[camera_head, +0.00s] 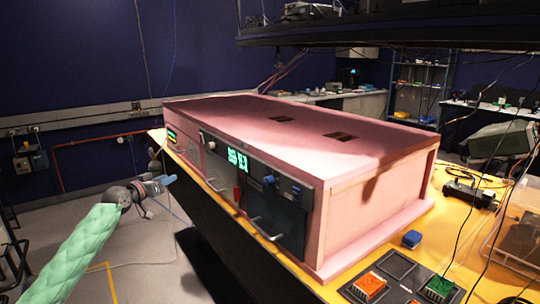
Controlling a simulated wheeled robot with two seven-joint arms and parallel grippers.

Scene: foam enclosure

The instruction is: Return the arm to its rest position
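My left arm (82,252), in a pale green quilted sleeve, reaches in from the lower left. My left gripper (158,182) is at its end, off the left end of the pink foam enclosure and apart from it. My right arm and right gripper are out of view.
The pink foam enclosure (290,125) stands on a yellow table (440,232), its front panel carrying handles and a green display. A blue block (411,239), a dark tray (398,267) with orange and green parts, and a clear bin (520,225) are at right. Floor before the table is open.

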